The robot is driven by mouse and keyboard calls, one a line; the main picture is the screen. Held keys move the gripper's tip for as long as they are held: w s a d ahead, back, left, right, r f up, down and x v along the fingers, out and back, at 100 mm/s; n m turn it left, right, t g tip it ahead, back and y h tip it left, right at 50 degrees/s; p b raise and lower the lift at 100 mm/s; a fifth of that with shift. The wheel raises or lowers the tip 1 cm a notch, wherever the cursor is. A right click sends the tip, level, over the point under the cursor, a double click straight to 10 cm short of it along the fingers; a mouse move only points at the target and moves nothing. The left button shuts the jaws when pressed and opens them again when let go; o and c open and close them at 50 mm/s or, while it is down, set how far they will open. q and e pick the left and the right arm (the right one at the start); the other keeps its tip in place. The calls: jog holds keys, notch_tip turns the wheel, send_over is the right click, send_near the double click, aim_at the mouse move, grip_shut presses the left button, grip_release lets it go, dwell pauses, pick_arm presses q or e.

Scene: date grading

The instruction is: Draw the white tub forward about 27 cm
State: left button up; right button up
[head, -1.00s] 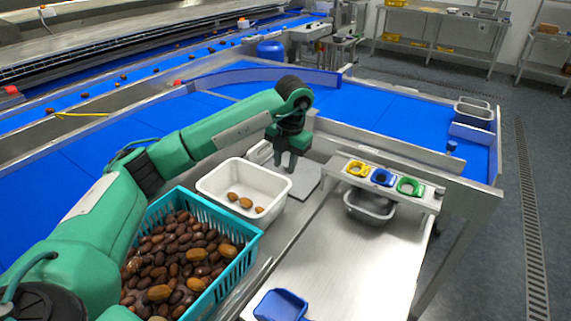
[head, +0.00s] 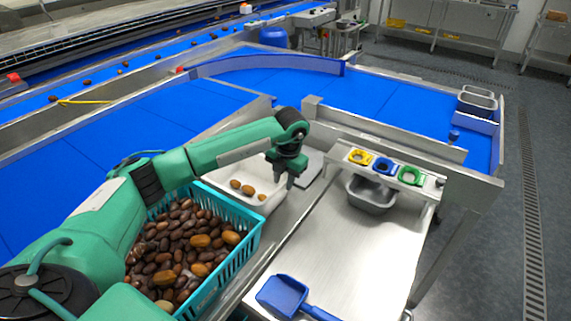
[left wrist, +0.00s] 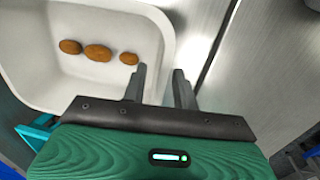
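The white tub (head: 222,193) stands upright beyond the teal crate, with three brown dates (head: 248,190) in it. It also shows in the left wrist view (left wrist: 95,88). My left gripper (head: 291,180) points down at the tub's right wall. In the left wrist view my left gripper (left wrist: 161,85) has its fingers apart, one inside the tub and one outside, with the rim between them. A gap shows between the fingers, so it looks open. My right gripper is not in view.
A teal crate (head: 247,247) full of dates stands close on the near side of the tub. A blue scoop (head: 283,295) lies on the steel table (head: 345,250), which is otherwise mostly clear. A rack with yellow, blue and green rings (head: 384,165) stands to the right, above a grey bin (head: 370,196).

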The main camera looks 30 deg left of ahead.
pick_arm(q)
jog(key=shift+a+f, duration=0.15)
jog(key=shift+f, duration=1.25)
grip_shut()
